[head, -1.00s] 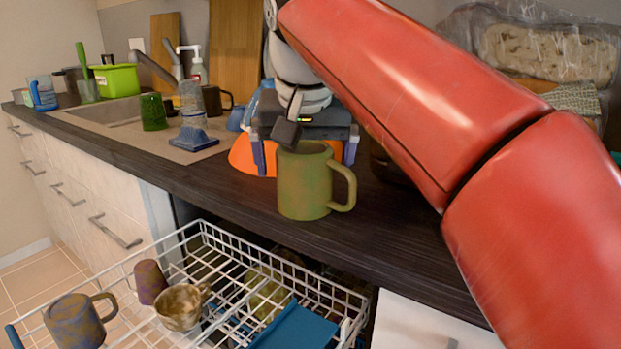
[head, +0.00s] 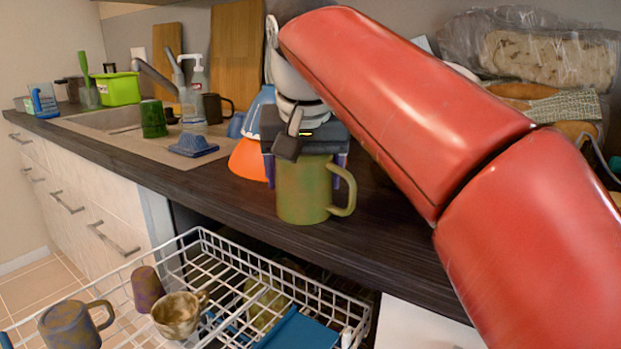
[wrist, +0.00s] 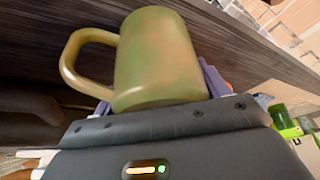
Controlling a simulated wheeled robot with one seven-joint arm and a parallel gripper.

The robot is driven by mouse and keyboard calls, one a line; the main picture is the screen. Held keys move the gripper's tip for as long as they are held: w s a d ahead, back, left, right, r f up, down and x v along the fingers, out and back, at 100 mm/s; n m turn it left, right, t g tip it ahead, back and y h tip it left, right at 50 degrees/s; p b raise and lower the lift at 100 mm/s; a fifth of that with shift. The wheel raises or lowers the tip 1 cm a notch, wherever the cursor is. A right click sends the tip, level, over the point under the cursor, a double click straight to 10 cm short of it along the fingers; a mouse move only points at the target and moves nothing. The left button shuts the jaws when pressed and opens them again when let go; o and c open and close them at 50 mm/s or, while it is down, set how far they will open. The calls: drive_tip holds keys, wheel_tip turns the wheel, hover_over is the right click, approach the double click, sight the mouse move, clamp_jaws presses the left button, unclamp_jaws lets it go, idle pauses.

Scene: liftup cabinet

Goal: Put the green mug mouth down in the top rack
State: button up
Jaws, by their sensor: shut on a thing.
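The olive-green mug (head: 302,195) is between the fingers of my gripper (head: 306,170), which is shut on it. In the head view it shows in front of the dark counter, its handle to the right and its sides about vertical. Its upper end is hidden by my gripper, so I cannot tell which way its mouth faces. The wrist view also shows the mug (wrist: 158,55), with a purple finger on each side. The white wire rack (head: 205,240) is pulled out below the counter, lower and to the left of the mug.
The rack holds a purple cup (head: 146,288), a blue-brown mug (head: 68,326), a mottled cup (head: 176,316) and a blue item (head: 300,332). An orange bowl (head: 248,160) stands behind my gripper. A dark green cup (head: 153,118) is by the sink. Bagged bread (head: 550,55) is at back right.

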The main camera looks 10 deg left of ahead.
drive_tip(key=c, duration=0.6)
idle(0.9)
